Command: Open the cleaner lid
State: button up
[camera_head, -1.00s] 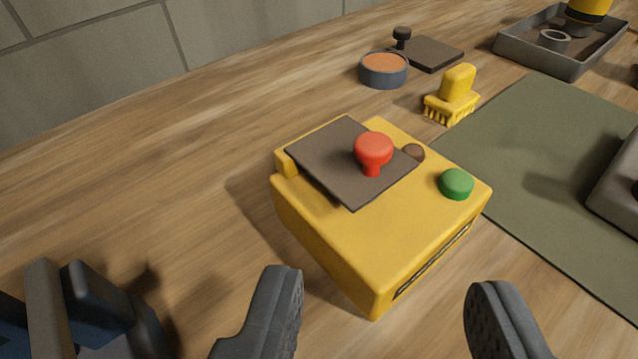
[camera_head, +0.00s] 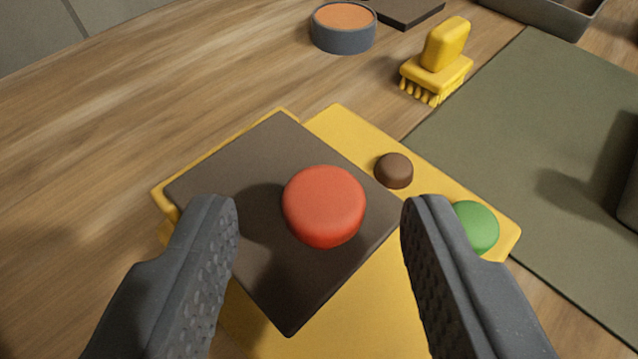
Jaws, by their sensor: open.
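The cleaner (camera_head: 365,300) is a yellow box on the wooden table. Its dark brown square lid (camera_head: 240,180) lies flat on top, closed. A red round knob (camera_head: 324,205) stands on the lid. A green button (camera_head: 476,228) and a small brown button (camera_head: 394,170) sit on the yellow top to the right of the lid. My gripper (camera_head: 320,215) is open above the cleaner. One finger is to the left of the red knob and the other to its right, with a gap on both sides. The right finger partly covers the green button.
A yellow brush (camera_head: 438,62) stands behind the cleaner. A grey bowl with orange content (camera_head: 343,28) and a dark plate (camera_head: 408,10) are farther back. A green mat (camera_head: 550,140) lies to the right, with part of a grey tray (camera_head: 560,16) beyond it. The table at left is clear.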

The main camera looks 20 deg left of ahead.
jog(key=shift+w+a+f, duration=0.1)
jog(key=shift+w+f, duration=0.1)
jog(key=shift+w, duration=0.15)
grip_shut()
jog(key=shift+r, duration=0.1)
